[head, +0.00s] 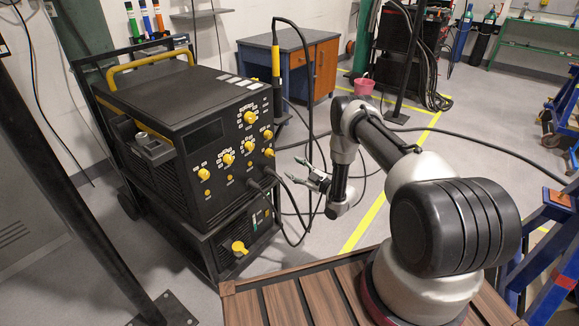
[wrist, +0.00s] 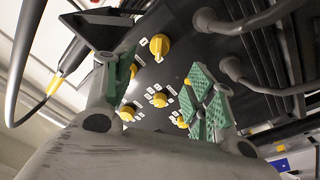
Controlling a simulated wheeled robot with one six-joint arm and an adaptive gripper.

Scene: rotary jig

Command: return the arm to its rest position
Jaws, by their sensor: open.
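My gripper (head: 299,170) is at the end of my arm, in front of the right side of a black welding machine's control panel. Its fingers point left toward the panel. In the wrist view my gripper (wrist: 165,100) shows two fingers with green pads, spread apart with nothing between them. The panel (wrist: 185,65) with its yellow knobs (wrist: 160,47) fills the space beyond the fingers. In the head view the panel (head: 228,170) is apart from the fingers as far as I can tell.
The welding machine (head: 160,110) stands on a black cart. Cables (head: 307,120) hang and loop close to my gripper. A desk (head: 325,65) stands behind, with a pink bucket (head: 363,86) near it. A dark post (head: 75,190) rises at the left. Blue steel frames (head: 545,250) stand at the right.

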